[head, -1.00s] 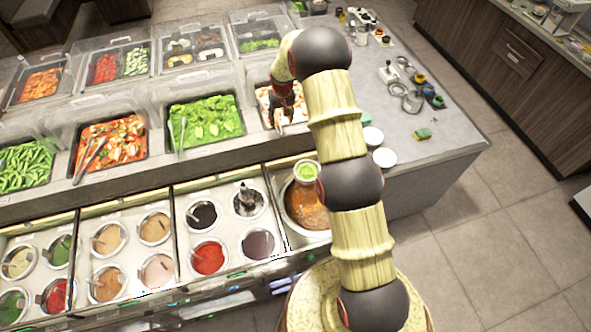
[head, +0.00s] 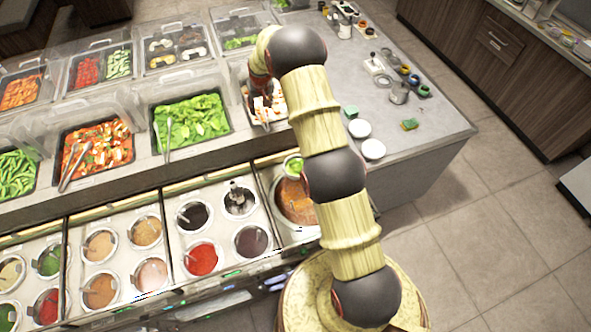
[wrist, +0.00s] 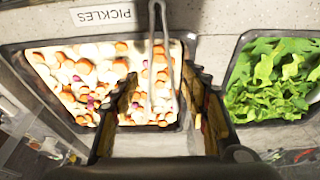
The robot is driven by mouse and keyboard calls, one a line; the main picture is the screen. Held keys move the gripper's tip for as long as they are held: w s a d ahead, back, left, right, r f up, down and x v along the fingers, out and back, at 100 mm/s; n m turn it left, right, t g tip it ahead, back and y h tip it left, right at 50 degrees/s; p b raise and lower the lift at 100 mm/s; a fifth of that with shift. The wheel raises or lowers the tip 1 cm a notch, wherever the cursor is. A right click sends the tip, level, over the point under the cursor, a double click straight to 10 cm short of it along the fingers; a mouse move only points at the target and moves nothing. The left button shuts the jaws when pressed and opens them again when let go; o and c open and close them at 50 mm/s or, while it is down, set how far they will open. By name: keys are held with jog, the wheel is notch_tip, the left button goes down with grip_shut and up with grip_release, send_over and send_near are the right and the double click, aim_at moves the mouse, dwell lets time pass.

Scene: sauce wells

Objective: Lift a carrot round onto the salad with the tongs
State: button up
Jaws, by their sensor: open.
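A tray of pale and orange rounds (wrist: 60,75), with a few purple bits, lies under my gripper behind a "PICKLES" label; which rounds are carrot I cannot tell surely. Metal tongs (wrist: 152,70) rest in that tray, running down between my fingers. My gripper (wrist: 163,88) is open, one finger on each side of the tongs, with no clear contact. In the head view the tray (head: 281,118) is partly hidden by my arm's end. The green salad (wrist: 275,85) fills the tray to the right in the wrist view; it also shows in the head view (head: 200,115).
A second pair of tongs (head: 168,135) leans in the salad tray. A mixed orange tray (head: 97,145) and sauce wells (head: 200,258) lie left and in front. Clear covers (head: 185,80) stand behind the trays. White bowls (head: 373,149) sit on the counter at right.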

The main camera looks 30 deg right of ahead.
aim_at(262, 119)
jog(key=b+x, duration=0.4)
jog(key=x, duration=0.2)
jog(key=shift+w+f, duration=0.1)
jog(key=shift+f, duration=0.25)
jog(key=shift+c, duration=1.4)
jog(key=c, duration=0.4)
notch_tip(262, 119, up, 12)
jog(key=p, duration=0.2)
jog(key=shift+p, duration=0.35)
